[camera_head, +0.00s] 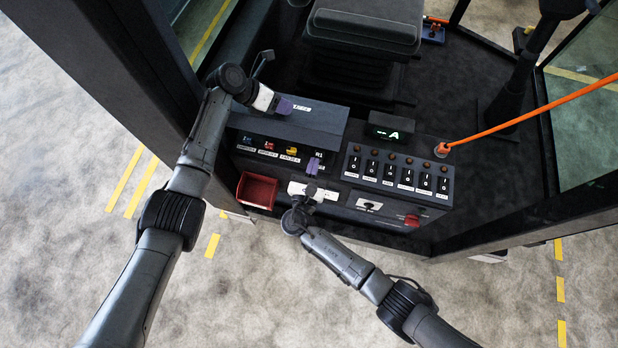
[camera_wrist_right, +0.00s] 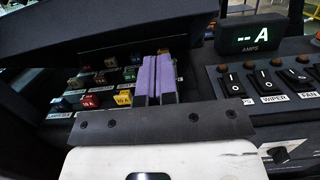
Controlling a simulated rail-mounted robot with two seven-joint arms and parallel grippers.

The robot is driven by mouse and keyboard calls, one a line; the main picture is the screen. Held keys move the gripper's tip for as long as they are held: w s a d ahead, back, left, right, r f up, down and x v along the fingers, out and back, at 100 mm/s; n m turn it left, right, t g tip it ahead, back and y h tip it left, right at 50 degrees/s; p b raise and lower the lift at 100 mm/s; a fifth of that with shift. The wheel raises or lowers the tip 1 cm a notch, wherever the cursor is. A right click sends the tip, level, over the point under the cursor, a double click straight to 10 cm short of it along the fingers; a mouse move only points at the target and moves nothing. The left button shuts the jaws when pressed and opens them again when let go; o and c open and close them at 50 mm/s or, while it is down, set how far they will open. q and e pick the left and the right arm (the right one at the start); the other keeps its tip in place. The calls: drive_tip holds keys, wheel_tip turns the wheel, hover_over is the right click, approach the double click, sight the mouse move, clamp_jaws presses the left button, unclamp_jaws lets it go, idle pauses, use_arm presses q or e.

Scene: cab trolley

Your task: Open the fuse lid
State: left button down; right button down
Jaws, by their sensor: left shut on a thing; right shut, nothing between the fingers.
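The fuse lid (camera_head: 320,122) is a dark flat panel on the left part of the console. It is raised, and in the right wrist view the lid (camera_wrist_right: 70,40) slants above the exposed fuses (camera_wrist_right: 90,100). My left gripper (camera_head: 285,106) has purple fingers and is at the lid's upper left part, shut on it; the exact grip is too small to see. My right gripper (camera_head: 313,166) is shut and empty in front of the fuse row. Its two purple fingers (camera_wrist_right: 155,80) are together in the right wrist view and hide some fuses.
A row of rocker switches (camera_head: 395,174) and a lit amps display (camera_head: 390,133) are right of the fuses. A red tray (camera_head: 257,190) is at the console's front left. An orange rod (camera_head: 530,112) rises at right. A seat (camera_head: 362,35) stands behind.

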sight(318, 144)
use_arm(q)
drive_tip(key=shift+r, duration=0.1)
use_arm(e)
drive_tip(key=shift+w+d+r, duration=0.15)
drive_tip(key=shift+w+r, duration=0.25)
drive_tip(key=shift+r, duration=0.25)
drive_tip(key=shift+w+d+r, duration=0.1)
drive_tip(key=shift+w+r, duration=0.3)
drive_tip(key=shift+r, duration=0.2)
drive_tip(key=shift+w+d+r, duration=0.1)
drive_tip(key=shift+w+r, duration=0.1)
drive_tip(key=shift+r, duration=0.25)
drive_tip(key=shift+w+d+r, duration=0.1)
drive_tip(key=shift+w+r, duration=0.1)
drive_tip(key=shift+r, duration=0.25)
use_arm(q)
drive_tip(key=c, duration=0.8)
unclamp_jaws()
drive_tip(key=shift+s+f, duration=0.15)
drive_tip(key=shift+f, duration=0.15)
use_arm(e)
drive_tip(key=shift+s+a, duration=0.1)
